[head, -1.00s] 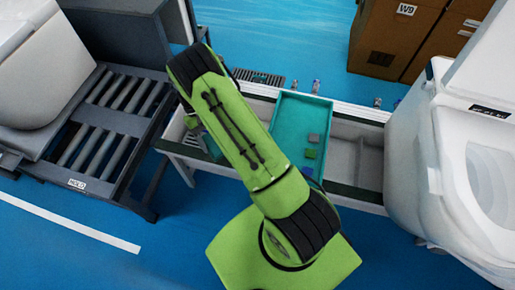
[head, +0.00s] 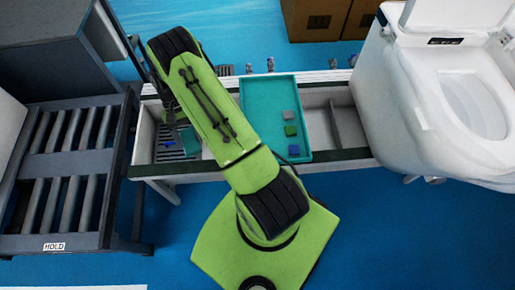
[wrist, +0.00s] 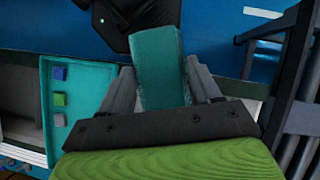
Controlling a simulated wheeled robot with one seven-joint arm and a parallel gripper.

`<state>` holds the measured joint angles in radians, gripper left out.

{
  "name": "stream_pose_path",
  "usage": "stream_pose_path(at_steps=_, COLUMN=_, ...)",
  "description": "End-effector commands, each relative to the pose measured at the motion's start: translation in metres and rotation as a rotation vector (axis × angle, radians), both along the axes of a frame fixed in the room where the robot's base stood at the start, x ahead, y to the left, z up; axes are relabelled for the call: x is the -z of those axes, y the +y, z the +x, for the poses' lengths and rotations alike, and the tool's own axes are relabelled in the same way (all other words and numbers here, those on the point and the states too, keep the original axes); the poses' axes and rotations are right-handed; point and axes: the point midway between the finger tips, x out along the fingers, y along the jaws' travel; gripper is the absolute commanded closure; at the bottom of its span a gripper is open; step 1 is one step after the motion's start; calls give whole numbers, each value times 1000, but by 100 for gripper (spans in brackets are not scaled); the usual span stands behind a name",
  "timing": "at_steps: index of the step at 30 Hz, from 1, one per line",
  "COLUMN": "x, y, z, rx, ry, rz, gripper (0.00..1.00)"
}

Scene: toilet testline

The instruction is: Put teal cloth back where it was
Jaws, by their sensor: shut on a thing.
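The teal cloth (wrist: 160,75) is a folded, block-like piece between the fingers of my gripper (wrist: 162,88) in the wrist view. My gripper is shut on it. In the head view, part of the cloth (head: 190,141) shows beside my arm, over the left compartment of the long bench. My gripper (head: 173,120) is mostly hidden behind my arm there. I cannot tell whether the cloth touches anything below.
A teal tray (head: 256,97) with grey (head: 288,115), green (head: 290,131) and blue (head: 294,150) blocks lies right of my arm. The bench's left compartment (head: 146,135) holds a slatted grey piece. A roller rack (head: 60,165) stands left; a white toilet (head: 395,90) stands right.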

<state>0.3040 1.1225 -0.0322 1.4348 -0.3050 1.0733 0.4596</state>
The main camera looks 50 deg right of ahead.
Motion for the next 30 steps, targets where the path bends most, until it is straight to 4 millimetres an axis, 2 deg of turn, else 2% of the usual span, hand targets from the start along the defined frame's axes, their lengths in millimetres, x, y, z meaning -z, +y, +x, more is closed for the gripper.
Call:
stream_pose_path(at_steps=1, x=14, y=-11, z=-3, rx=72, ry=0, rz=2, gripper=76)
stream_pose_path(at_steps=5, x=40, y=-40, z=-12, rx=290, ry=0, rz=3, gripper=76)
stream_pose_path(at_steps=8, x=67, y=-70, z=-22, rx=524, ry=-1, rz=5, gripper=76)
stream_pose_path(at_steps=15, x=134, y=-158, z=-66, rx=1229, ry=-7, rz=7, gripper=76)
stream_pose_path(at_steps=18, x=154, y=-191, z=-89, rx=1499, ry=-10, rz=6, gripper=76)
stream_pose_path(at_steps=21, x=166, y=-216, z=-108, rx=1705, ry=-13, rz=4, gripper=76)
stream_pose_path(at_steps=26, x=174, y=-234, z=-124, rx=1860, ry=-14, rz=2, gripper=76)
stream_pose_path(at_steps=30, x=205, y=-235, z=-125, rx=1875, ry=-10, rz=1, gripper=76)
